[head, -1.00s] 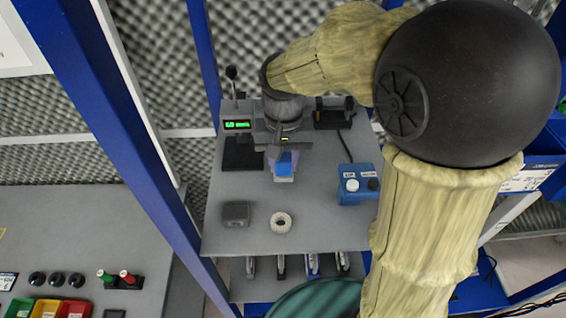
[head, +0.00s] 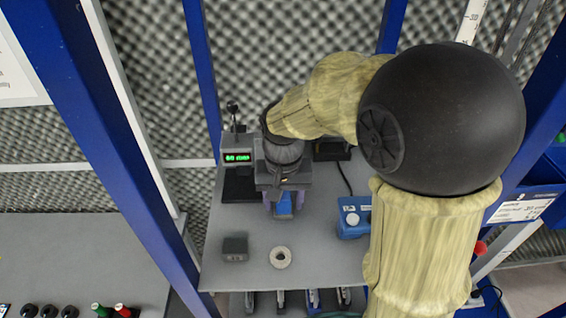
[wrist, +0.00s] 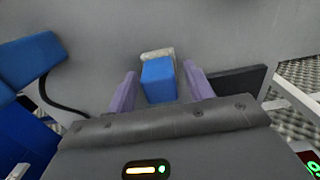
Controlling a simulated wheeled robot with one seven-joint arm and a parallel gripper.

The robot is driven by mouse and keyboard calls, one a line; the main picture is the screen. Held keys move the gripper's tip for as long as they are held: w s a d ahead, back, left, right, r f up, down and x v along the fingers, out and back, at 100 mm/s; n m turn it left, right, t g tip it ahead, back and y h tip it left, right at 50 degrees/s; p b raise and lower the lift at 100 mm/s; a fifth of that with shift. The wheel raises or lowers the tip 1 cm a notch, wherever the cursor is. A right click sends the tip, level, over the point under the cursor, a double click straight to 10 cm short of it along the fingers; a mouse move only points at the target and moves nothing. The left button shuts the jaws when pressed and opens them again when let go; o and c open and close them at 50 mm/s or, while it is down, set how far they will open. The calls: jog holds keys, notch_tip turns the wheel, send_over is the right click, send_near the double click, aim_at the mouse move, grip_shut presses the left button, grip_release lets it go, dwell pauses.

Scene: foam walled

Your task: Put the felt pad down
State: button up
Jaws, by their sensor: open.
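A small blue block with a pale, rough layer along its far edge, which I take for the felt pad (wrist: 158,82), lies on the grey table top. It also shows in the head view (head: 284,208), partly hidden under my gripper. My gripper (wrist: 159,74) is open. Its two purple fingers stand to either side of the block, with a visible gap on each side in the wrist view. In the head view my gripper (head: 284,203) is above the table, behind the pale ring. Contact below the fingers is hidden.
The grey table top (head: 315,265) carries a pale ring (head: 281,257), a dark grey block (head: 235,248) and a blue button box (head: 353,217). A device with a green display (head: 238,157) stands left of my gripper. Blue posts flank the table.

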aim_at(283, 197)
notch_tip(283, 197, up, 18)
jog(key=b, duration=0.3)
jog(key=shift+s+f, duration=0.25)
jog(key=shift+s, duration=0.05)
jog(key=shift+f, duration=0.1)
dwell(0.4)
